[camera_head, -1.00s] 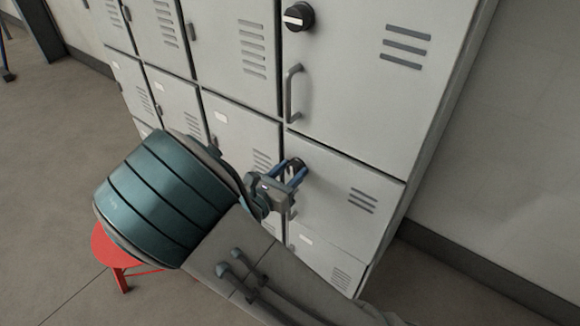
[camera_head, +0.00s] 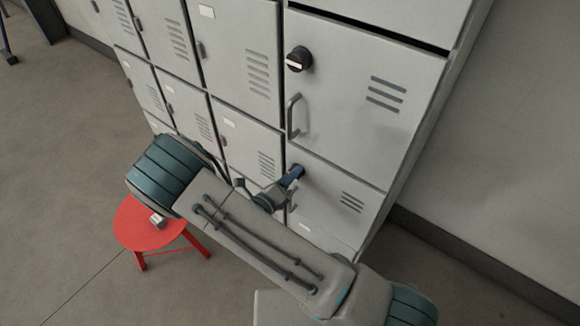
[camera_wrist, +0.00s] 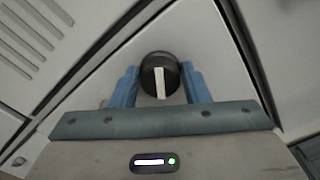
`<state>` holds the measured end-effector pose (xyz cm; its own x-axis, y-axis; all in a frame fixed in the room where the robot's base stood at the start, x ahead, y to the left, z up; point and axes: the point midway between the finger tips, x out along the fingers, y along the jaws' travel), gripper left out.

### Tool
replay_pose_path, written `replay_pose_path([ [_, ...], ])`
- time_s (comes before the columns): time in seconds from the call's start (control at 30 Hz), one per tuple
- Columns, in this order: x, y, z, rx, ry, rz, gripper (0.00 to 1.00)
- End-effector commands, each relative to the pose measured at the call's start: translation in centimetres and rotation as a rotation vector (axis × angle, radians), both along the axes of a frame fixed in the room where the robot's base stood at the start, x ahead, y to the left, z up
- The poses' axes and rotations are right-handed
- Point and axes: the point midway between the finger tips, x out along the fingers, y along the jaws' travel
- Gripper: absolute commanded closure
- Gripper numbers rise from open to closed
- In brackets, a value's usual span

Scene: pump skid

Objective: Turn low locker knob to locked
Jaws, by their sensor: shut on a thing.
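The low locker knob is a round black knob with a white bar (camera_wrist: 160,82), seen between my blue fingers in the wrist view. The bar stands close to upright in that picture. My gripper (camera_wrist: 160,88) is shut on the knob, with one finger on each side of it. In the head view my gripper (camera_head: 292,176) is at the low locker door (camera_head: 335,200), and its fingers and wrist hide the knob there. A second black knob (camera_head: 298,59) with a white bar sits on the locker door above, its bar lying nearly level.
The upper door has a grey bar handle (camera_head: 294,116) and vent slots. A red stool (camera_head: 150,224) stands at the left beneath my arm, with a small pale object (camera_head: 157,221) on it. Floor is open at the left; a wall is at the right.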

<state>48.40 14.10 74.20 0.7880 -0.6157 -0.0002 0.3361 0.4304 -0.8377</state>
Motion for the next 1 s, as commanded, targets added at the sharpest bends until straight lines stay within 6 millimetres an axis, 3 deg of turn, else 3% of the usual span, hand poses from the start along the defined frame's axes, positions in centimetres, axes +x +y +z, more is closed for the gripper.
replay_pose_path([
  [0.5,0.09,0.1,0.01,-0.341,0.266,0.002,0.81],
  [1.0,0.12,0.14,-0.24,-0.466,0.362,0.003,0.81],
])
